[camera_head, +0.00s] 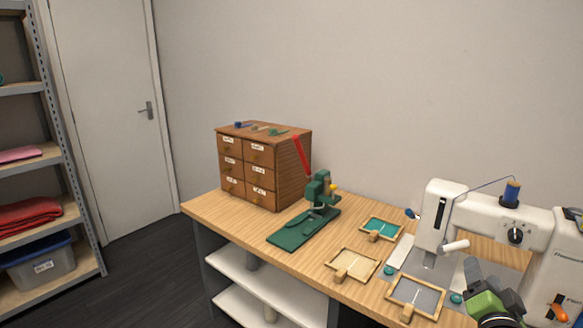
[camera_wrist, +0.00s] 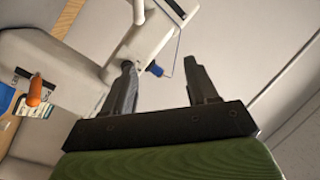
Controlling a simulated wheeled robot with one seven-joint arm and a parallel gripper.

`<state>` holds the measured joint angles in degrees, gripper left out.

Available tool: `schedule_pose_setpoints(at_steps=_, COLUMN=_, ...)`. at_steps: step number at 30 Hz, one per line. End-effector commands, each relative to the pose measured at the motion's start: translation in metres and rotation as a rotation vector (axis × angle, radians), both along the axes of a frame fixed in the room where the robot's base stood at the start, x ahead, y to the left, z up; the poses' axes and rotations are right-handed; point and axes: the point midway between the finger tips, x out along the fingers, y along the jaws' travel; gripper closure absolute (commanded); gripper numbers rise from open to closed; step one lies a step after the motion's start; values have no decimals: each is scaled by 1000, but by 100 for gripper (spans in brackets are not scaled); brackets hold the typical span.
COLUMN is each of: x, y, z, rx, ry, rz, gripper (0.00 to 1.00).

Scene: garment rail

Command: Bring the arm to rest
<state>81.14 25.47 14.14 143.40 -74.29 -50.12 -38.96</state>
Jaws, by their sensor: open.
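My gripper (camera_head: 488,272) is at the lower right of the head view, in front of the white sewing machine (camera_head: 460,212). Part of my green and black arm end shows below it. In the wrist view my gripper (camera_wrist: 160,68) has its two dark fingers spread apart. Nothing is held between them. The tilted sewing machine (camera_wrist: 60,65) and its blue spool (camera_wrist: 155,70) appear beyond the fingers. Most of my arm is out of view.
A wooden table (camera_head: 215,205) carries a drawer cabinet (camera_head: 285,175), a green press (camera_head: 300,228) and several small framed trays, including one at the front (camera_head: 355,264). A shelf rack (camera_head: 75,225) stands at left. Open floor (camera_head: 150,265) lies between rack and table.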

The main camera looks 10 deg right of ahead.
Motion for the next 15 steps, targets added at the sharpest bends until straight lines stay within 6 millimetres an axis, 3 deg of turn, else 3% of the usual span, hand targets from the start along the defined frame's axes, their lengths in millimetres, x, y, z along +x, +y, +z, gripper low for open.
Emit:
schedule_pose_setpoints(at_steps=1, x=25, y=41, z=5, rx=-53, ry=54, rz=134, gripper=42)
schedule_pose_setpoints(at_steps=3, x=49, y=99, z=3, rx=-121, ry=158, rz=321, gripper=42)
schedule_pose_setpoints(at_steps=7, x=58, y=212, z=-16, rx=-253, ry=415, rz=652, gripper=42)
schedule_pose_setpoints(at_steps=9, x=40, y=264, z=-30, rx=-328, ry=595, rz=793, gripper=42)
schedule_pose_setpoints(at_steps=10, x=28, y=279, z=-35, rx=-353, ry=669, rz=830, gripper=42)
schedule_pose_setpoints(at_steps=12, x=-1, y=302, z=-41, rx=-392, ry=819, rz=880, gripper=42)
schedule_pose_setpoints(at_steps=15, x=-41, y=314, z=-43, rx=-414, ry=975, rz=885, gripper=42)
